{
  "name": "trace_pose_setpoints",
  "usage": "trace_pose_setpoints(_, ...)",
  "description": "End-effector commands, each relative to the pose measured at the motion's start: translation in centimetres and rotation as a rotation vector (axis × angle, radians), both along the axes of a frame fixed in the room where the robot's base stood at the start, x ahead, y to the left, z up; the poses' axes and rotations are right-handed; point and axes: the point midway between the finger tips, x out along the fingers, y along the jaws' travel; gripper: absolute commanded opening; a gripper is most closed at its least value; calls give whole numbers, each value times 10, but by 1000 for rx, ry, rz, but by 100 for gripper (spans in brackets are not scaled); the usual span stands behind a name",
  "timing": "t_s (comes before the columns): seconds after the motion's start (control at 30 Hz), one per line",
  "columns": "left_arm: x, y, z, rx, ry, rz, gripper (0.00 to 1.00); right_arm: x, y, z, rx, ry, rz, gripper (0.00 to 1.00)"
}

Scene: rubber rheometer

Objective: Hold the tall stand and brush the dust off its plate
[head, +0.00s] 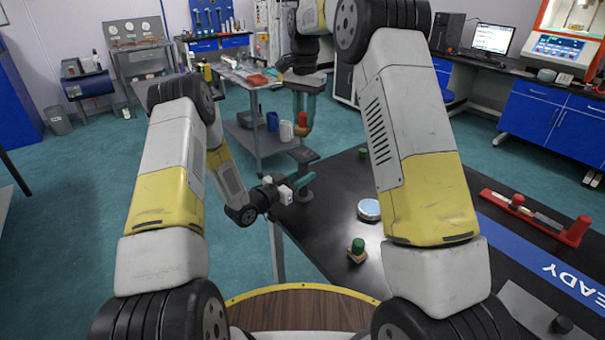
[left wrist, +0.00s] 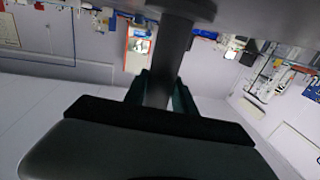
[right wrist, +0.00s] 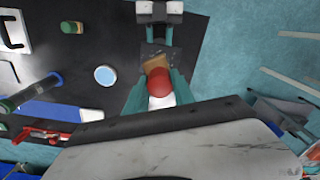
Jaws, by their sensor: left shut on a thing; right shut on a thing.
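The tall stand shows its dark flat plate (head: 302,155) at the table's left edge in the head view. Its dark post (left wrist: 160,60) stands between my left gripper's teal fingers in the left wrist view. My left gripper (head: 306,182) is shut on that post, below the plate. My right gripper (head: 303,104) is shut on the red handle of a brush (right wrist: 159,80). The brush's tan bristles point down over the plate (right wrist: 150,49) in the right wrist view; a gap shows between them in the head view. Dust on the plate is too small to make out clearly.
The black table (head: 320,225) holds a round blue-topped dish (head: 369,209), a green-knobbed piece (head: 357,249), another green-topped piece (head: 362,153), and a red holder (head: 540,218) beside a blue mat (head: 535,255). A grey cart (head: 250,135) stands behind the stand. Table space right of the stand is clear.

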Motion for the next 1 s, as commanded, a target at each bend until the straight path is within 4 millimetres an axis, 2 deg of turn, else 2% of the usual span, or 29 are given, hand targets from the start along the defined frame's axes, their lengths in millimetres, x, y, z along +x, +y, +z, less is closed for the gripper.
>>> trace_pose_setpoints(0.5,0,0,1,-1,-1,0,0,1,1,0,0,0,0,0)
trace_pose_setpoints(0.8,0,0,1,-1,-1,0,0,25,18,8,-1,-1,0,0)
trace_pose_setpoints(1.0,0,0,0,-1,-1,0,0,29,22,6,0,1,0,0)
